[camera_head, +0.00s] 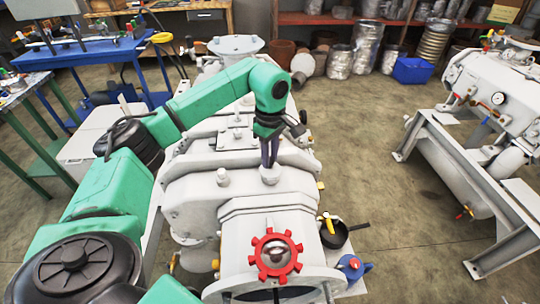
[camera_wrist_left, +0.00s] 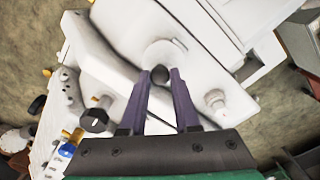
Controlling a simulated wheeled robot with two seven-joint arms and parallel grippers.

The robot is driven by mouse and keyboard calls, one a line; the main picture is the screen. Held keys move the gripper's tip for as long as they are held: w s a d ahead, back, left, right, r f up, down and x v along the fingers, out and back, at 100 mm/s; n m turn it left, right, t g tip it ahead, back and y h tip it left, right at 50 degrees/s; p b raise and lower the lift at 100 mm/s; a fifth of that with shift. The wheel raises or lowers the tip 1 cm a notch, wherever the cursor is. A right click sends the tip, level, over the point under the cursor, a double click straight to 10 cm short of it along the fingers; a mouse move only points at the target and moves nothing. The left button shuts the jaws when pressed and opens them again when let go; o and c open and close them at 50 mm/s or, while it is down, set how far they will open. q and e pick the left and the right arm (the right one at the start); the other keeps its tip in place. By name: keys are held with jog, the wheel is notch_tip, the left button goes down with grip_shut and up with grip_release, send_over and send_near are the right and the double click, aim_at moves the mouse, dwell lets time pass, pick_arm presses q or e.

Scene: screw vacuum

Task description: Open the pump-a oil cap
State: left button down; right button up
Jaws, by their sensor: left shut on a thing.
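The white pump (camera_head: 240,200) fills the middle of the head view. The oil cap (camera_head: 270,176) is a small pale round fitting on its top. My left gripper (camera_head: 269,162) reaches down to it from above, its purple fingers pointing down. In the left wrist view the two fingertips (camera_wrist_left: 161,76) are shut on the cap's small dark knob (camera_wrist_left: 159,75), with a white round flange (camera_wrist_left: 164,56) behind it. I cannot tell whether the cap is seated or loose. My right gripper is not in view.
A red handwheel (camera_head: 275,254) with a domed centre is at the pump's near end. A black pan (camera_head: 338,235) and a blue can (camera_head: 353,267) are beside the pump on the right. Another pump (camera_head: 495,85) stands at right, with open floor between. A blue workbench (camera_head: 90,55) is at left.

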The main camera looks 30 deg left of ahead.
aim_at(271, 164)
pick_arm(q)
jog(key=shift+s+d+r+t+y+b, duration=0.15)
jog(key=shift+s+d+t+y+b, duration=0.05)
jog(key=shift+t+y+b, duration=0.25)
jog(key=shift+s+d+r+t+y+b, duration=0.1)
jog(key=shift+s+d+t+y+b, duration=0.15)
jog(key=shift+t, duration=0.3)
jog(key=t+y+b, duration=0.1)
jog(key=b, duration=0.1)
jog(key=s+d+t+y+b, duration=0.1)
jog(key=t+b, duration=0.1)
jog(key=shift+s+r, duration=0.25)
jog(key=shift+r, duration=0.05)
jog(key=shift+s+d+r+y+b, duration=0.2)
jog(key=shift+y+b, duration=0.1)
jog(key=shift+b, duration=0.1)
jog(key=shift+t, duration=0.3)
jog(key=c, duration=0.6)
grip_release()
jog(key=shift+c, duration=0.2)
